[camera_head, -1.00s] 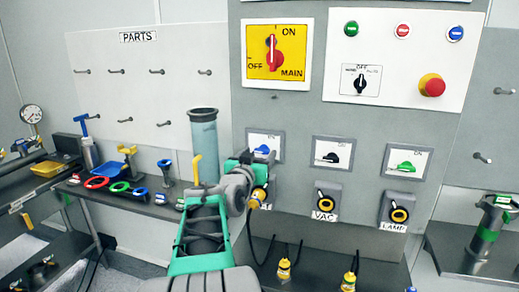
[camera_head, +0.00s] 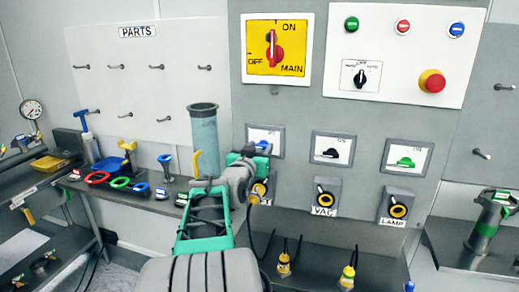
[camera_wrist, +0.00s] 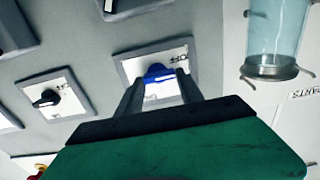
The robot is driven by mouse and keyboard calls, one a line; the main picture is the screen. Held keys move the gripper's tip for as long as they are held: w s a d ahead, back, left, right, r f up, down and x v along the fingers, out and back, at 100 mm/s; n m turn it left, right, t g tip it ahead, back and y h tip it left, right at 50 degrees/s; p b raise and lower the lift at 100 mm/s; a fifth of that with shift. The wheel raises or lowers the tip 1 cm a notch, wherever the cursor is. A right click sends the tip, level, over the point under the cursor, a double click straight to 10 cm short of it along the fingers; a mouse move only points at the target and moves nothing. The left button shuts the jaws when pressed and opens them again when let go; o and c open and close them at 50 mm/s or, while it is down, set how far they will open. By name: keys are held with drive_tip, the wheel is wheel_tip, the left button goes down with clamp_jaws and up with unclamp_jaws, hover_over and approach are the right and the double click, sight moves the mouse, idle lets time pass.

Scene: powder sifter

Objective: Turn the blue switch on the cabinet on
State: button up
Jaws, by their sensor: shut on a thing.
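The blue switch (camera_head: 262,144) sits on a white plate in a grey frame on the cabinet front, left of the black and green switches. My gripper (camera_head: 256,156) is at the lower edge of that plate in the head view and partly covers it. In the wrist view, the blue switch (camera_wrist: 158,73) lies between the two dark fingers of my gripper (camera_wrist: 160,82), which are shut on it. The plate's lettering is only partly readable, and I cannot tell the knob's exact setting.
A clear tube (camera_head: 205,140) stands just left of my arm. The black switch (camera_head: 330,153) and green switch (camera_head: 405,161) are to the right. The yellow main switch panel (camera_head: 277,47) and red emergency button (camera_head: 432,82) are above. Round sockets and hanging cables are below.

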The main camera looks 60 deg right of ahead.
drive_tip(key=shift+c, duration=1.1)
drive_tip(key=shift+f+b, duration=0.15)
drive_tip(key=shift+b, duration=0.4)
drive_tip(key=m+b, duration=0.4)
drive_tip(key=b, duration=0.3)
drive_tip(key=m+b, duration=0.4)
drive_tip(key=b, duration=0.3)
drive_tip(key=m+b, duration=0.5)
drive_tip(key=b, duration=0.3)
drive_tip(key=shift+s+f, duration=0.2)
drive_tip(key=shift+s, duration=0.1)
drive_tip(key=m+b, duration=0.4)
drive_tip(key=shift+d+r+m, duration=0.1)
drive_tip(key=shift+r+m, duration=0.05)
drive_tip(key=shift+m, duration=0.25)
drive_tip(key=shift+r, duration=0.1)
